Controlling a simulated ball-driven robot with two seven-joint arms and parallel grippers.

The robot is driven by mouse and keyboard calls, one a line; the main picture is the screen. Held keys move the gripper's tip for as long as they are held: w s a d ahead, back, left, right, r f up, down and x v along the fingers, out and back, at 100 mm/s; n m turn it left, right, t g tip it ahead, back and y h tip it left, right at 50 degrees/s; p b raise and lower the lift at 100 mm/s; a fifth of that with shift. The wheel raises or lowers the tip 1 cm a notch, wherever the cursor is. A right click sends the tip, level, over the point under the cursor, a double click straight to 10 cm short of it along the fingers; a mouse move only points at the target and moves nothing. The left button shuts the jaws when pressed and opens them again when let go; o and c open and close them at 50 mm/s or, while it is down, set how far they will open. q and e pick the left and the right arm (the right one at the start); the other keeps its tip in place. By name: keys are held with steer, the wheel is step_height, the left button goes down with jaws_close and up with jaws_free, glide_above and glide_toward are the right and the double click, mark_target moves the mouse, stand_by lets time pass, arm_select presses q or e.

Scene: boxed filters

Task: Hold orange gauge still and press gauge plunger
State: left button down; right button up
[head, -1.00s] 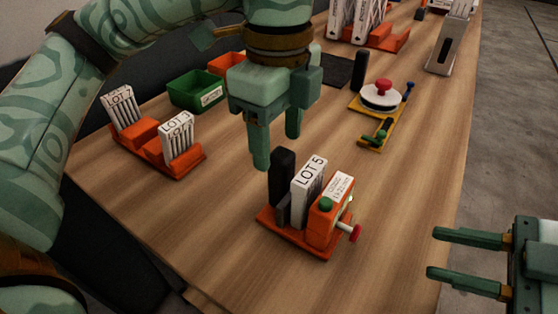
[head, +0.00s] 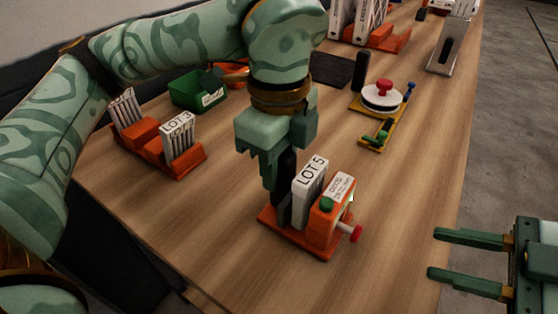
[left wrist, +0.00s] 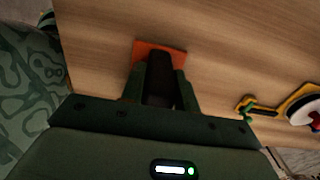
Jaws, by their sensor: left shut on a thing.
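The orange gauge (head: 318,230) stands on the table with a black upright handle (head: 287,172) at its left end. A white filter box marked LOT 5 (head: 308,190) stands in its middle. Its orange block has a green button (head: 326,204) on top, and the red-tipped plunger (head: 356,233) sticks out to the right. My left gripper (head: 279,182) is shut on the black handle, which also shows between its fingers in the left wrist view (left wrist: 159,80). My right gripper (head: 433,253) is open and empty, right of the gauge and apart from the plunger.
An orange rack with LOT 3 filters (head: 179,165) stands at left, with a green bin (head: 197,92) behind it. A yellow fixture with a white disc (head: 380,98) is at back right. Clear wood lies between the gauge and the right edge.

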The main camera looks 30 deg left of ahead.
jaws_close()
stand_by(1.8)
